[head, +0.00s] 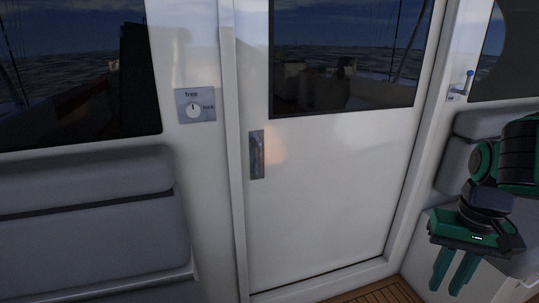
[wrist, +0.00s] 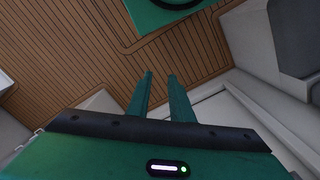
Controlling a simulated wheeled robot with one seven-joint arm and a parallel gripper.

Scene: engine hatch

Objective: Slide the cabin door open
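The white cabin door (head: 330,185) stands in its frame in the head view, with a dark window (head: 345,55) in its upper part. It looks shut. A recessed metal handle (head: 257,154) is near its left edge. A lock plate with a round knob (head: 194,110), marked "free" and "lock", is on the wall left of the door; the knob's pointer is upright, toward "free". My green gripper (head: 455,272) is at the lower right, well right of the handle, pointing down. Its fingers (wrist: 160,88) are apart and empty in the wrist view, over the wooden floor.
A grey padded seat (head: 90,215) stands left of the door, and another (head: 470,150) is at the right beside my arm. Wooden floor (head: 385,292) shows before the door.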

